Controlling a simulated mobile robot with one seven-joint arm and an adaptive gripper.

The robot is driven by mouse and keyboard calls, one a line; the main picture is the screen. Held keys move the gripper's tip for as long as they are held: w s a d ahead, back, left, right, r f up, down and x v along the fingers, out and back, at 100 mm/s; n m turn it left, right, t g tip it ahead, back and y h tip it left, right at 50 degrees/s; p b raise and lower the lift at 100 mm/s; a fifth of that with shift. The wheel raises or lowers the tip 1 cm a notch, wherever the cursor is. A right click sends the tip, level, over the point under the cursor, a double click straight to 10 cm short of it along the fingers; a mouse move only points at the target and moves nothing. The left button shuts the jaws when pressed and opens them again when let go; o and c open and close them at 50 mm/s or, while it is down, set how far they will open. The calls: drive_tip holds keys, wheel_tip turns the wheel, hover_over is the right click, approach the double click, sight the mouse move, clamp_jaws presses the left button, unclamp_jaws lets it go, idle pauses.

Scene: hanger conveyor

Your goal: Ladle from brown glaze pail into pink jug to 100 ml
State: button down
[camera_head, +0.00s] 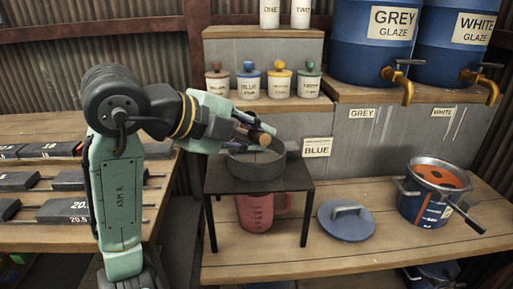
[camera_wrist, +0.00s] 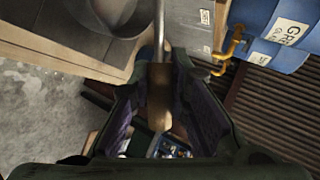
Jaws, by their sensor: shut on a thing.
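My gripper (camera_head: 254,128) is shut on a wooden handle (camera_head: 265,139), just above a dark grey pan on a black stand. In the wrist view the brown handle (camera_wrist: 159,98) lies between the fingers, and a thin metal rod (camera_wrist: 158,32) runs from it out of the top of the picture. It looks like the ladle; its bowl is not clearly visible. The pink jug (camera_head: 257,212) stands under the stand, partly hidden by its top. A blue pail (camera_head: 410,207) at the right carries a metal sieve (camera_head: 437,163) with orange-brown contents and streaks.
The black stand (camera_head: 222,183) bears the dark grey pan (camera_head: 250,171). A blue lid (camera_head: 343,226) lies between stand and pail. Small jars (camera_head: 249,84) line the shelf behind. Blue barrels with brass taps (camera_head: 403,82) stand upper right. Dark weights (camera_head: 68,210) lie on the left table.

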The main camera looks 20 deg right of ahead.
drive_tip(key=shift+s+d+f+b, duration=0.1)
drive_tip(key=shift+s+f+b, duration=0.05)
drive_tip(key=shift+f+b, duration=0.25)
idle(0.8)
drive_tip(key=shift+s+f+m+t+b, duration=0.1)
drive_tip(key=shift+f+m+t+b, duration=0.1)
drive_tip(key=shift+m+t+b, duration=0.15)
drive_tip(key=shift+n+g+h, duration=0.5)
drive_tip(key=shift+n+g, duration=0.45)
drive_tip(key=r+p, duration=0.1)
drive_tip(key=w+r+p, duration=0.1)
drive_tip(key=p, duration=0.1)
drive_tip(key=a+r+p, duration=0.1)
drive_tip(key=r+p, duration=0.1)
drive_tip(key=shift+w, duration=0.4)
drive_tip(key=shift+w+a+r+n+g, duration=0.15)
drive_tip(key=shift+w+r+n+g, duration=0.15)
drive_tip(key=shift+n, duration=0.2)
